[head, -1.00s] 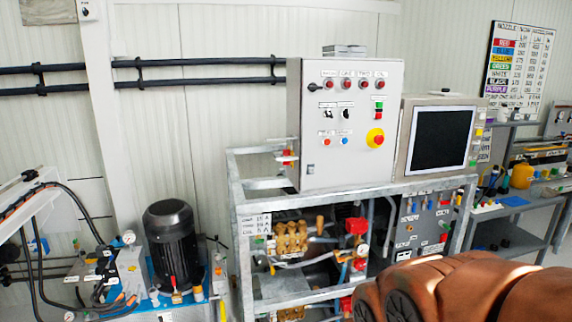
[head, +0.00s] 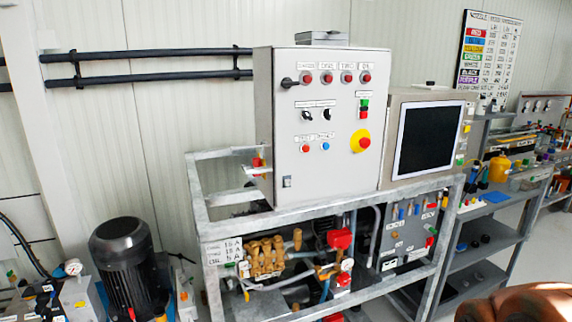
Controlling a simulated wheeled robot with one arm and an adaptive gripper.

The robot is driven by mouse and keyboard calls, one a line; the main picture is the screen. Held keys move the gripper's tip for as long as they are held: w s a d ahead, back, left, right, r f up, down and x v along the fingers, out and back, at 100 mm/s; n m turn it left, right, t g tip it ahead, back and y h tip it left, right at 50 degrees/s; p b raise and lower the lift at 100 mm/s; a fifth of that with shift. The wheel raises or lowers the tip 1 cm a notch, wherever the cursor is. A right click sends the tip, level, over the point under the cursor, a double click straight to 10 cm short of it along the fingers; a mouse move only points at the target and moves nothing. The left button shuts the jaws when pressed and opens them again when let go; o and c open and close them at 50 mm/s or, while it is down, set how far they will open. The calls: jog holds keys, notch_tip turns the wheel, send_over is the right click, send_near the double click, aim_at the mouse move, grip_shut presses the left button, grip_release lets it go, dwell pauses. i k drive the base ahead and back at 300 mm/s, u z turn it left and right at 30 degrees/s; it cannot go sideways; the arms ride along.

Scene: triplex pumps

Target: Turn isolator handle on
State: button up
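A grey control cabinet (head: 325,130) stands on a metal frame in the middle of the head view. A black handle (head: 289,83) sits at the upper left of its front face and points roughly sideways. This looks like the isolator handle; its label cannot be read. My gripper is not in view. Only a brown part of my arm shows at the bottom right, apart from the cabinet.
The cabinet front also carries red lamps, switches and a red-on-yellow stop button (head: 360,141). A monitor (head: 430,138) stands to its right. The metal frame (head: 330,212) juts out below, around brass pumps (head: 265,257). A black motor (head: 125,265) stands at the lower left.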

aim_at(256, 162)
jog(key=u, duration=0.2)
jog(key=i, duration=0.65)
jog(key=u, duration=0.65)
jog(key=k, duration=0.45)
jog(key=u, duration=0.95)
jog(key=i, duration=1.3)
jog(key=u, duration=0.2)
